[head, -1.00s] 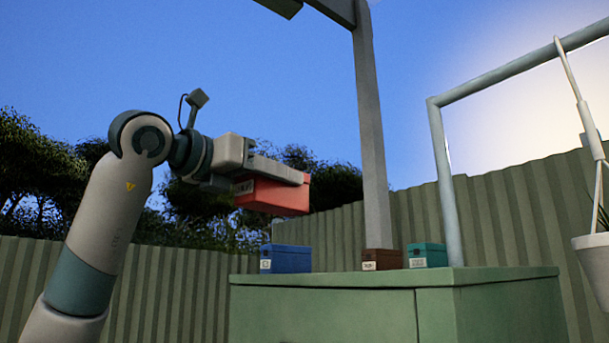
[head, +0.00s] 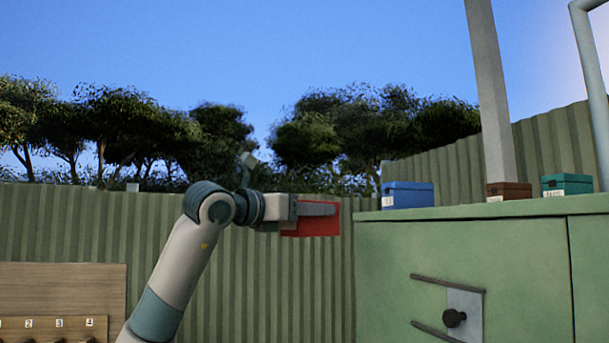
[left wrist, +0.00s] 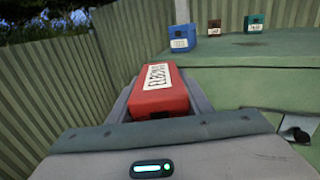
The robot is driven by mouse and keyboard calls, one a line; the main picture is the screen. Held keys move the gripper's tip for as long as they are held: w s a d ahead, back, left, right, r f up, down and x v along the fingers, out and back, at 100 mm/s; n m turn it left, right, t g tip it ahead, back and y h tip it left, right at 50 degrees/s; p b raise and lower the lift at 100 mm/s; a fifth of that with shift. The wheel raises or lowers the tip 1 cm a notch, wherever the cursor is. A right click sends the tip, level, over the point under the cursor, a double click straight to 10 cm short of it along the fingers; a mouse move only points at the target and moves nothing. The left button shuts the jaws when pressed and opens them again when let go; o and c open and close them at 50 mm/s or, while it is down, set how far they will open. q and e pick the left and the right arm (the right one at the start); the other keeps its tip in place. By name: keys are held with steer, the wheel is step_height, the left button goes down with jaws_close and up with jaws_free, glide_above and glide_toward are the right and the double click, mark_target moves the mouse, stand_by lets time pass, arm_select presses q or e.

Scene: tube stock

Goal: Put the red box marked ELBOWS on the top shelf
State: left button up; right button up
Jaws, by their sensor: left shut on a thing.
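In the left wrist view the red box (left wrist: 162,92) lies between the two fingers, with a white label reading ELBOWS facing up in that picture. The gripper is shut on it. The box appears clear of the cabinet. I cannot identify a top shelf in these views. My right gripper is not in view.
On the cabinet top stand a blue box (head: 407,195), a brown box (head: 509,191) and a teal box (head: 567,185). A grey post (head: 489,100) rises behind them. A knob (head: 453,318) sticks out of the cabinet front. A wooden board (head: 60,285) with numbered labels is at lower left.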

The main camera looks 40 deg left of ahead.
arm_select(q)
steer(key=w+d+f+m+g+h, duration=0.15)
steer(key=d+f, duration=0.25)
steer(key=f, duration=1.5)
steer(key=d+f+m+h, duration=0.25)
steer(key=d+f, duration=0.25)
steer(key=f, duration=1.3)
steer(key=s+d+f+m+g+h, duration=0.1)
steer(key=s+d+f+h, duration=0.15)
steer(key=s+f, duration=0.55)
steer(key=s+d+f+m+g+h, duration=0.1)
steer(key=s+d+f+h, duration=0.15)
steer(key=s+f, duration=0.6)
steer(key=s+d+f+n+t+y+b, duration=0.1)
steer(key=d+f+n+y, duration=0.1)
steer(key=d+f, duration=0.4)
steer(key=d+y, duration=0.1)
steer(key=d, duration=0.3)
steer(key=shift+d+f, duration=0.15)
steer(key=shift+f, duration=0.2)
steer(key=shift+s+t, duration=0.1)
steer(key=shift+t, duration=0.15)
